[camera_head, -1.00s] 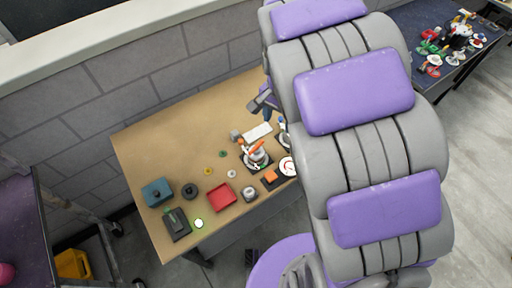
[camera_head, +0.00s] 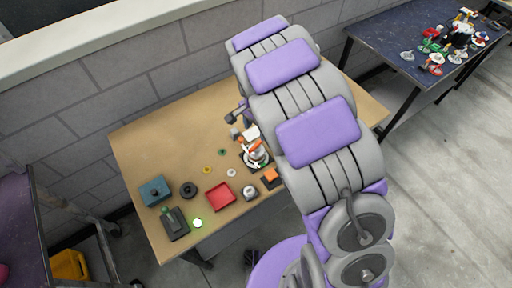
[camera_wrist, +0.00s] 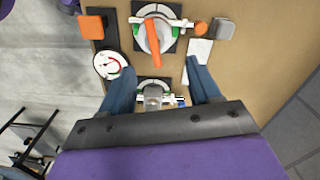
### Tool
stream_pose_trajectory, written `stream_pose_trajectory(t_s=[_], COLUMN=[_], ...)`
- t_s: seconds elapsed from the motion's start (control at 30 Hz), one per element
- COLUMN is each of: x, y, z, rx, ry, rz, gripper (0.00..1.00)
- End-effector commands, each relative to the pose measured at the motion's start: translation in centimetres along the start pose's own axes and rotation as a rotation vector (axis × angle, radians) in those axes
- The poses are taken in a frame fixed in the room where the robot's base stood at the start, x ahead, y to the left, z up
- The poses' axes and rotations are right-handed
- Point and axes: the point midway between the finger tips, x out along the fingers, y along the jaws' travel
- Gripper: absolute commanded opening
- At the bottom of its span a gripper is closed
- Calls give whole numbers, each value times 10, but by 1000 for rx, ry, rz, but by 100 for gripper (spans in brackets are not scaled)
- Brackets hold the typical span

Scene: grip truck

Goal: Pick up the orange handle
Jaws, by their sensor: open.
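The orange handle (camera_wrist: 153,43) is a bar lying across a round white-and-grey fitting on a dark square base in the wrist view. In the head view the orange handle (camera_head: 254,145) shows small beside my arm. My gripper (camera_wrist: 160,70) is open, its two blue fingers apart and pointing toward the fitting. The handle lies beyond the fingertips, roughly centred between them, and nothing is held. A second fitting (camera_wrist: 153,91) with a grey middle part shows between the fingers, partly hidden by my wrist.
An orange block (camera_wrist: 91,27) and a round gauge (camera_wrist: 109,65) lie left of the handle. A white card (camera_wrist: 199,52) and a grey cube (camera_wrist: 225,28) lie right. The tan table (camera_head: 150,135) also holds a red tray (camera_head: 221,197) and a blue box (camera_head: 155,191).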

Motion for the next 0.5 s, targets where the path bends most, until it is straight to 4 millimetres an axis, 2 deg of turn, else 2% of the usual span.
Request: stream_pose_trajectory(t_s=[0.03,0.1,0.37,0.5], x=[13,24,42,59], y=[0,0,0,4], z=[0,0,1,3], rx=[0,0,0,0], ry=[-1,0,2,1], rz=[1,-1,-3,-3], gripper=[62,62,62,62])
